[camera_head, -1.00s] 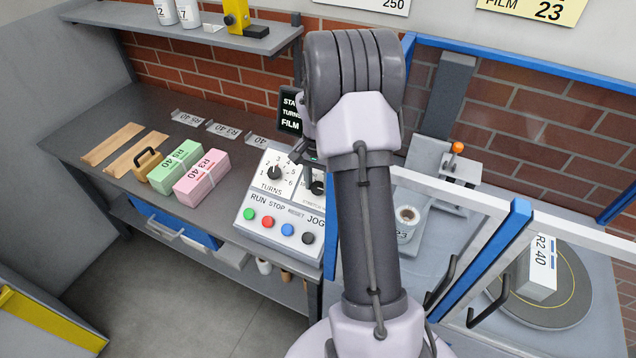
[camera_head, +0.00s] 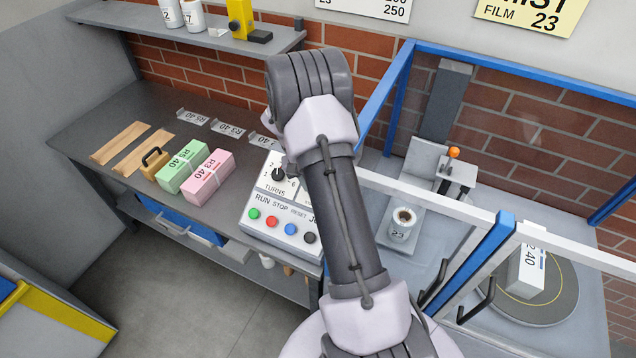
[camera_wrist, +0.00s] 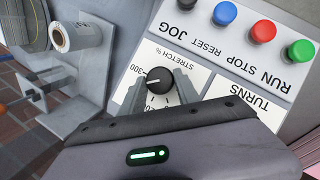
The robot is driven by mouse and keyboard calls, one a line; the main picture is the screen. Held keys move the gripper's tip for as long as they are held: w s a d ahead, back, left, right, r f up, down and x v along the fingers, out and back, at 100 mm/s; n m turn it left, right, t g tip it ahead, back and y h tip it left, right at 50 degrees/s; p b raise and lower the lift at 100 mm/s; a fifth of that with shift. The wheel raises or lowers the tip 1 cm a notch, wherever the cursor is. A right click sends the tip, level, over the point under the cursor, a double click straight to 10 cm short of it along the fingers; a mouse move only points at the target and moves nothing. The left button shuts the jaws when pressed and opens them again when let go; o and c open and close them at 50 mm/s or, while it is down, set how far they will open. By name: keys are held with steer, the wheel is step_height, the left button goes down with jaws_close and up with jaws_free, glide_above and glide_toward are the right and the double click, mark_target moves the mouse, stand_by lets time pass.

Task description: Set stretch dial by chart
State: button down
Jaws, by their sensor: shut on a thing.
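The stretch dial (camera_wrist: 159,79) is a round black knob with a white pointer on a white plate marked "STRETCH %". My gripper (camera_wrist: 160,90) has its grey fingers on either side of the knob and is shut on it. The wrist view is upside down; the pointer is turned toward its left, near the scale numbers. A "300" is readable, the others are too small or covered. In the head view my arm hides the stretch dial and gripper. A white chart (camera_head: 365,8) on the wall is cut off, with "250" readable.
The turns dial (camera_head: 278,174) and the red stop button (camera_head: 271,221) are on the same panel. A pink bundle (camera_head: 208,178) and a green bundle (camera_head: 182,165) lie left of it. A yellow card (camera_head: 530,14) reads "FILM 23". A blue-and-white guard frame (camera_head: 490,255) stands at right.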

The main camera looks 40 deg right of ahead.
steer(key=shift+n+h, duration=0.3)
steer(key=shift+n, duration=0.2)
steer(key=c, duration=0.9)
jaws_free()
steer(key=p+v, duration=0.2)
steer(key=v, duration=0.6)
steer(key=p+v, duration=0.2)
steer(key=v, duration=0.7)
steer(key=shift+w+a+r, duration=0.1)
steer(key=shift+w+r, duration=0.1)
steer(key=shift+w, duration=0.1)
